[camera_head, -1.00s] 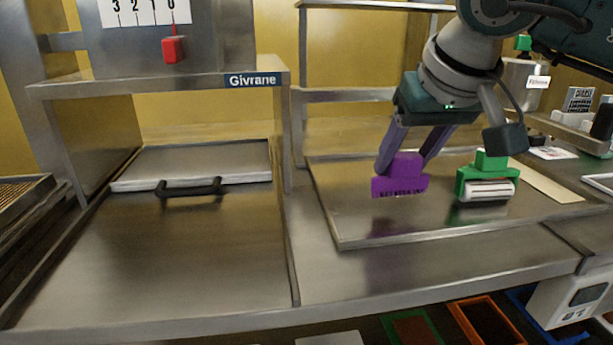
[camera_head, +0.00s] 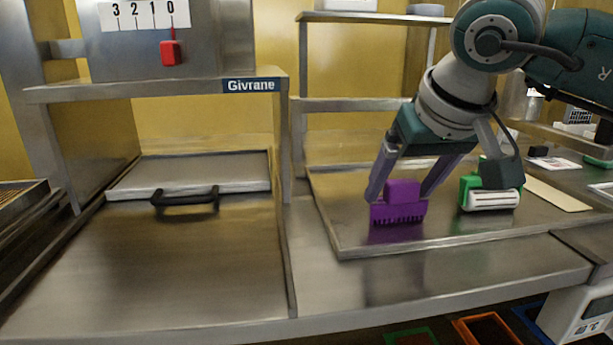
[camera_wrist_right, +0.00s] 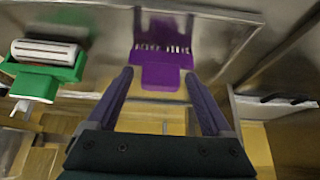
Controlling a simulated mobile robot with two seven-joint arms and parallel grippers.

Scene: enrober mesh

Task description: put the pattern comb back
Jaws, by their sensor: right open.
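The purple pattern comb (camera_head: 402,212) has a block handle on top and a row of teeth along its lower edge. It stands upright, teeth down, on the metal tray (camera_head: 350,247) at the right. My right gripper (camera_head: 400,190) is above it, with its fingers spread to either side of the handle and apart from it. In the right wrist view, the comb's handle (camera_wrist_right: 160,75) shows between and just beyond the open fingertips (camera_wrist_right: 159,84). My left gripper is not in view.
A green-handled tool with a white ribbed part (camera_head: 491,200) sits on the tray right of the comb, partly behind my gripper. A pale strip (camera_head: 557,194) lies farther right. A steel lid with a black handle (camera_head: 186,198) is at left. The tray's front left is clear.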

